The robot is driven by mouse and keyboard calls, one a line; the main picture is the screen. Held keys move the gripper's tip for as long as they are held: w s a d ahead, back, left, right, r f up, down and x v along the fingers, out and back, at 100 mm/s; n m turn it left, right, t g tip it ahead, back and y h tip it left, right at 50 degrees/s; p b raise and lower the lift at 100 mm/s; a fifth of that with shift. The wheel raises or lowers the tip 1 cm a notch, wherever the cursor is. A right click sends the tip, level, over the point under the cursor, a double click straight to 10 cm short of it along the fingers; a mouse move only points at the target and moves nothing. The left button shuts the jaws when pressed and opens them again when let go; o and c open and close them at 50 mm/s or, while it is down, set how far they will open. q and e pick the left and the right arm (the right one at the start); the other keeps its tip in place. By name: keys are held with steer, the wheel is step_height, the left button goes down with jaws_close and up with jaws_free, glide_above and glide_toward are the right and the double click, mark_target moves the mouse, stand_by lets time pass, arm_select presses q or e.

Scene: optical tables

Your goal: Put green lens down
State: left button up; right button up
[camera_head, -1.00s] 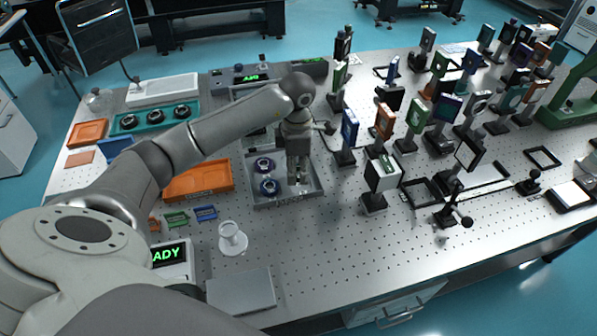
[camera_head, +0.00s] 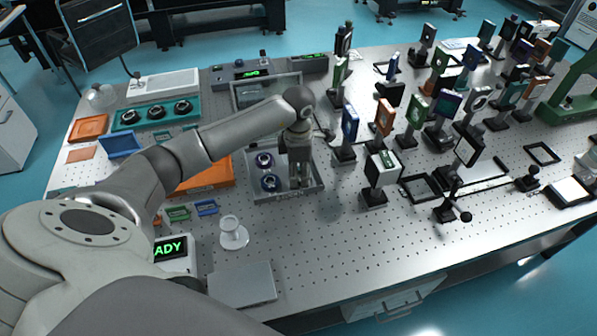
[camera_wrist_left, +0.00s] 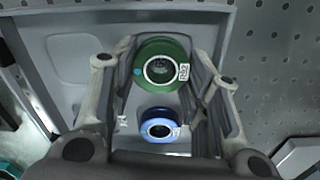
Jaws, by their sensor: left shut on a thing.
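The green lens (camera_wrist_left: 162,66) is a round green ring with a dark centre and a small white label. In the left wrist view it sits between the fingers of my left gripper (camera_wrist_left: 163,62), which is shut on it. In the head view my left gripper (camera_head: 299,184) points down over the right part of a grey tray (camera_head: 286,197). The lens cannot be made out there. Whether it touches the tray floor I cannot tell. A blue lens (camera_wrist_left: 160,130) lies beside it in the tray. My right gripper is not in view.
Two dark purple-blue lenses, one farther (camera_head: 264,160) and one nearer (camera_head: 270,183), sit in the tray's left part. An orange tray (camera_head: 207,174) lies left of it. A white spool-shaped stand (camera_head: 232,233) is in front.

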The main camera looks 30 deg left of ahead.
mark_target(299, 174)
arm_select(q)
steer(key=shift+s+d+f, duration=0.1)
steer(key=shift+s+f, duration=0.25)
steer(key=shift+f, duration=0.15)
steer(key=o, duration=0.7)
steer(key=shift+f, duration=0.1)
steer(key=shift+o, duration=0.2)
steer(key=shift+f, duration=0.1)
steer(key=shift+w+r, duration=0.1)
steer(key=shift+r, duration=0.3)
steer(key=shift+w+r+p, duration=0.1)
steer(key=shift+r+p, duration=0.3)
steer(key=shift+p, duration=0.25)
step_height(299, 174, up, 12)
steer(key=b, duration=0.2)
steer(key=shift+w, duration=0.15)
